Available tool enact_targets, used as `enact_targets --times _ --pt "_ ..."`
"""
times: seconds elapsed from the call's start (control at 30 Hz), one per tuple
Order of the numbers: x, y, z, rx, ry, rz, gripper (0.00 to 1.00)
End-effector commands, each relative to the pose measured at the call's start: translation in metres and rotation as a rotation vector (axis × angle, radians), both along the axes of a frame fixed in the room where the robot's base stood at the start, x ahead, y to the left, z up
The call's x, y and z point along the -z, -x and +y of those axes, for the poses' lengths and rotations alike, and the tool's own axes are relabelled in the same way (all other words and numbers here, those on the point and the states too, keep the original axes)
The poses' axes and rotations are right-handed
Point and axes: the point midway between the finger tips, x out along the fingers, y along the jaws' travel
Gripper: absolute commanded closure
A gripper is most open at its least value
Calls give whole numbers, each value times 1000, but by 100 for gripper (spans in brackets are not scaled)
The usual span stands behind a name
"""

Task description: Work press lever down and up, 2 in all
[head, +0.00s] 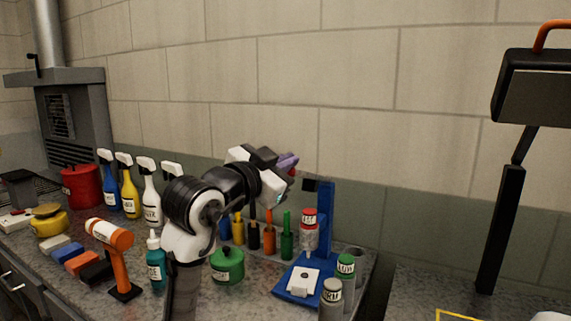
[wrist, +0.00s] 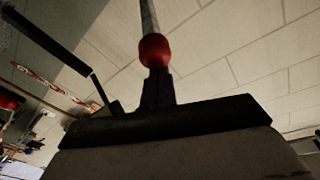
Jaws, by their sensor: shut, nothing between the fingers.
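The blue press stands on the bench in the head view, with its upright column (head: 326,220) and its base plate (head: 283,294) carrying a white piece (head: 298,282). My gripper (head: 290,160) is up beside the top of the press, left of the column, its purple fingers shut. In the wrist view the purple fingers (wrist: 157,90) point at a red ball knob (wrist: 154,49) on a grey rod (wrist: 149,15), which looks like the lever's end. The fingertips overlap the knob in that view; whether they touch it I cannot tell.
A dark lamp (head: 500,230) rises at the right.

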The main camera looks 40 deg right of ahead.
Motion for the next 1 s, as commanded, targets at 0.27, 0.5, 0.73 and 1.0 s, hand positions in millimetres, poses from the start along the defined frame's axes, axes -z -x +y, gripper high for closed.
enact_targets --times 0.27,0.5,0.73,1.0 --pt "42 2 8 -2 76 -30 100" --pt "56 5 12 -1 78 -32 100" --pt "60 6 14 0 77 -31 100" --pt "60 6 14 0 77 -31 100"
